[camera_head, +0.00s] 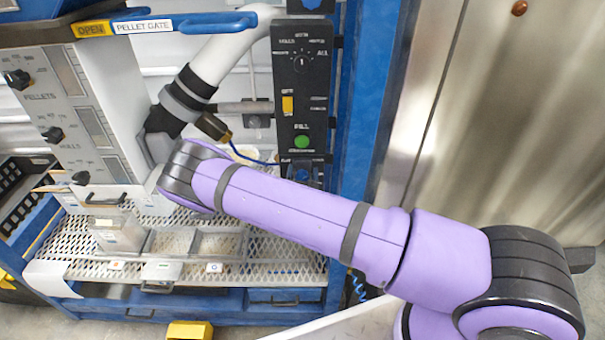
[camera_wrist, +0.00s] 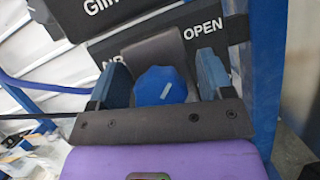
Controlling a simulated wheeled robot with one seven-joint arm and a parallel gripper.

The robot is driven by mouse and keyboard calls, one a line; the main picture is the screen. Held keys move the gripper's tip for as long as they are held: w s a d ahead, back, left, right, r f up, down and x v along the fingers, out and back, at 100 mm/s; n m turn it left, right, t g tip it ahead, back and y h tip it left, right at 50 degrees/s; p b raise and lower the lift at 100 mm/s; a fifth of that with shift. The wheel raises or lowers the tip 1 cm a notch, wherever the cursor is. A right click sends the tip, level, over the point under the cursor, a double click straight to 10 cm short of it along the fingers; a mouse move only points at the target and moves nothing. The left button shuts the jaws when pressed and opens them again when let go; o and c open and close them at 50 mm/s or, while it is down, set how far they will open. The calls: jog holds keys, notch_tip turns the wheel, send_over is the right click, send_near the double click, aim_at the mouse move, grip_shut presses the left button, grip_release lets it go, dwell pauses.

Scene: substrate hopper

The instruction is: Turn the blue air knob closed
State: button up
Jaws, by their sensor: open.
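The blue air knob (camera_wrist: 153,86) is in the middle of the wrist view. A short white mark on its face slants up to the right, towards the OPEN label (camera_wrist: 201,29). My gripper (camera_wrist: 163,66) is open, with one blue-grey finger on each side of the knob. A gap shows between each finger and the knob, wider on the right. I cannot tell whether the fingers reach the knob's depth. In the head view a small blue part (camera_head: 304,175) shows at the foot of the black control panel (camera_head: 301,75); my purple arm hides most of the gripper there.
A green button (camera_head: 301,142) and a yellow switch (camera_head: 288,104) sit higher on the panel. A blue frame post (camera_head: 355,120) stands close to its right. A thin blue line (camera_head: 255,157) runs to the panel's left. A mesh shelf (camera_head: 120,268) with clear bins lies lower left.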

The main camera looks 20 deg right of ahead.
jog(key=c, duration=0.9)
jog(key=shift+c, duration=0.2)
jog(key=shift+m, duration=0.3)
jog(key=m+g+h, duration=0.1)
jog(key=m, duration=0.2)
jog(key=m+g+h, duration=0.1)
jog(key=m, duration=0.2)
jog(key=shift+d, duration=0.1)
jog(key=m+g, duration=0.1)
jog(key=m, duration=0.2)
jog(key=m+g+h, duration=0.1)
jog(key=m, duration=0.1)
jog(key=shift+s+d+f+m, duration=0.1)
jog(key=shift+f+m, duration=0.1)
jog(key=shift+m, duration=0.2)
jog(key=m+g, duration=0.1)
jog(key=m, duration=0.1)
jog(key=m+g, duration=0.1)
jog(key=m, duration=0.2)
jog(key=shift+d+f+m+g, duration=0.1)
jog(key=shift+f+m+g, duration=0.05)
jog(key=shift+m+g, duration=0.2)
jog(key=shift+f+m+g+y, duration=0.15)
jog(key=shift+m+g+y, duration=0.25)
jog(key=shift+m, duration=1.05)
